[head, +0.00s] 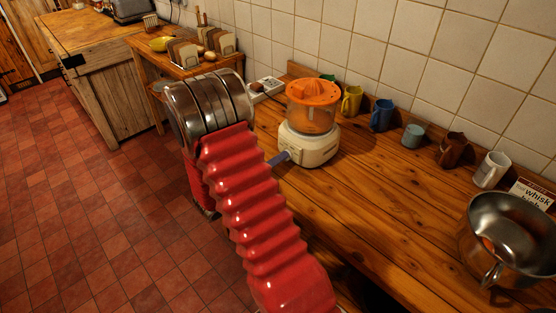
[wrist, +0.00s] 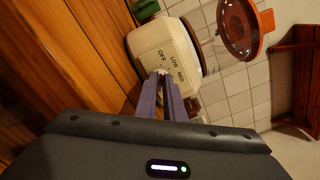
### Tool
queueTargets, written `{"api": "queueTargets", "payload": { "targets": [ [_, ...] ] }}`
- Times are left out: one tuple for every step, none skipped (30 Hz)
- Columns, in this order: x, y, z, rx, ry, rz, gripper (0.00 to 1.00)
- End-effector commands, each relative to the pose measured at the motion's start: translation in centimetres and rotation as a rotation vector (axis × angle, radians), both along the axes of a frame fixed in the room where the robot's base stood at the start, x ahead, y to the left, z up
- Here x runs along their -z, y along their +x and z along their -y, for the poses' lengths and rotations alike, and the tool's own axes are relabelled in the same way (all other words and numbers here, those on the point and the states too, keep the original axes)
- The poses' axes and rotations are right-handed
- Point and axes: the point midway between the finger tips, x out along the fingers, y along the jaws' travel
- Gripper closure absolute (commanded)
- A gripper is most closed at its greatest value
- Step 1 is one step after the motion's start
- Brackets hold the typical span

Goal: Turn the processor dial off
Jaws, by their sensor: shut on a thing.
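The processor (head: 310,150) stands on the wooden counter, with a cream base, a clear bowl and an orange top. In the wrist view, its cream base (wrist: 150,38) appears turned sideways, with the words OFF, LOW and MED around the dial. My gripper (head: 287,155) reaches the front of the base from the left. In the wrist view, my gripper (wrist: 161,75) has its two purple-grey fingers shut on the dial. The dial is mostly hidden between the fingertips, so I cannot tell which word it points to.
A yellow mug (head: 351,101), a blue mug (head: 381,115), a teal cup (head: 413,135), a brown jug (head: 452,149) and a white mug (head: 491,170) line the wall. A metal bowl (head: 510,235) sits at right. The counter's middle (head: 390,200) is clear.

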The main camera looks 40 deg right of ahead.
Motion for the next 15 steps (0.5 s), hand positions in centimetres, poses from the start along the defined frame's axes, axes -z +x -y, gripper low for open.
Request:
{"api": "queueTargets", "payload": {
  "targets": [
    [0.09, 0.23, -0.06, -0.005, 0.002, -0.021, 1.00],
    [0.10, 0.23, -0.06, -0.006, 0.002, -0.032, 1.00],
    [0.10, 0.24, -0.06, -0.006, 0.002, -0.047, 1.00],
    [0.11, 0.24, -0.06, -0.006, 0.002, -0.055, 1.00],
    [0.11, 0.26, -0.07, -0.007, 0.001, -0.063, 1.00],
    [0.12, 0.26, -0.07, -0.007, 0.001, -0.071, 1.00],
    [0.13, 0.27, -0.07, -0.007, 0.001, -0.077, 1.00],
    [0.13, 0.27, -0.07, -0.007, 0.001, -0.081, 1.00],
    [0.14, 0.27, -0.07, -0.007, 0.001, -0.084, 1.00],
    [0.13, 0.28, -0.07, -0.007, 0.000, -0.086, 1.00],
    [0.13, 0.28, -0.08, -0.007, 0.001, -0.087, 1.00],
    [0.14, 0.29, -0.08, -0.007, 0.001, -0.088, 1.00],
    [0.14, 0.29, -0.08, -0.007, 0.001, -0.088, 1.00],
    [0.15, 0.29, -0.08, -0.007, 0.001, -0.088, 1.00],
    [0.15, 0.29, -0.09, -0.008, 0.001, -0.088, 1.00]
  ]
}}
